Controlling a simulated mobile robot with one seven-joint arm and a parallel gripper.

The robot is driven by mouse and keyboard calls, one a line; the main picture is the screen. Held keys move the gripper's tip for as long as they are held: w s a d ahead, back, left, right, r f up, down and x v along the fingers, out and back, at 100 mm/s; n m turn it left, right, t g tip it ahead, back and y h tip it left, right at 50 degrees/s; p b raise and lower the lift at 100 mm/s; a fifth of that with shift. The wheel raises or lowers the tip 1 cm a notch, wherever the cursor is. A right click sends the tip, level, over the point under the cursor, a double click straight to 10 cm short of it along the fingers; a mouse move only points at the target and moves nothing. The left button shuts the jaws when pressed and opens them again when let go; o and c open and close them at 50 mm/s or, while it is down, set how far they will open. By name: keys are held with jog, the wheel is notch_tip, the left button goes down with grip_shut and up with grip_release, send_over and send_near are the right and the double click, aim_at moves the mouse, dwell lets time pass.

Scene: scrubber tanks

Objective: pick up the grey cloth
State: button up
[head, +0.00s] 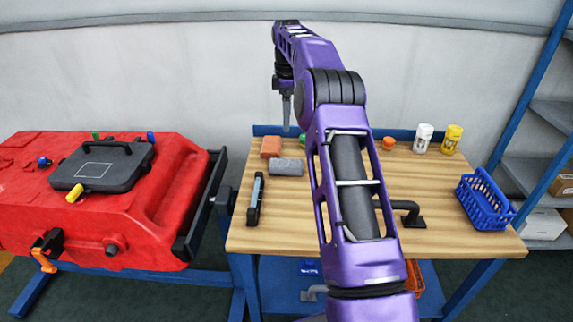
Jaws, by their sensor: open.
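The grey cloth (285,168) is a small folded block lying on the wooden workbench (285,220), towards its back left. An orange-red block, perhaps another folded cloth (270,147), lies just behind it. My gripper (286,127) points down and is seen edge-on, above and behind the grey cloth in the picture. It is open, and nothing shows in it. It is apart from the cloth, but its exact height is hard to judge. My purple arm crosses the middle of the bench and hides part of it.
A dark squeegee-like tool (256,199) lies left of the cloth. A black handle (408,213), a blue basket (485,200), a white bottle (423,139) and a yellow bottle (452,140) stand right. The red machine (100,210) is left of the bench.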

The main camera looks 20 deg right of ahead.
jog(key=b, duration=0.2)
send_over(286, 163)
jog(key=f, duration=1.1)
jog(key=shift+s+d, duration=0.2)
jog(key=shift+d, duration=0.05)
jog(key=shift+w+a+f, duration=0.1)
jog(key=shift+f, duration=1.5)
jog(key=shift+w+a+f, duration=0.1)
jog(key=shift+f, duration=1.5)
jog(key=c, duration=1.1)
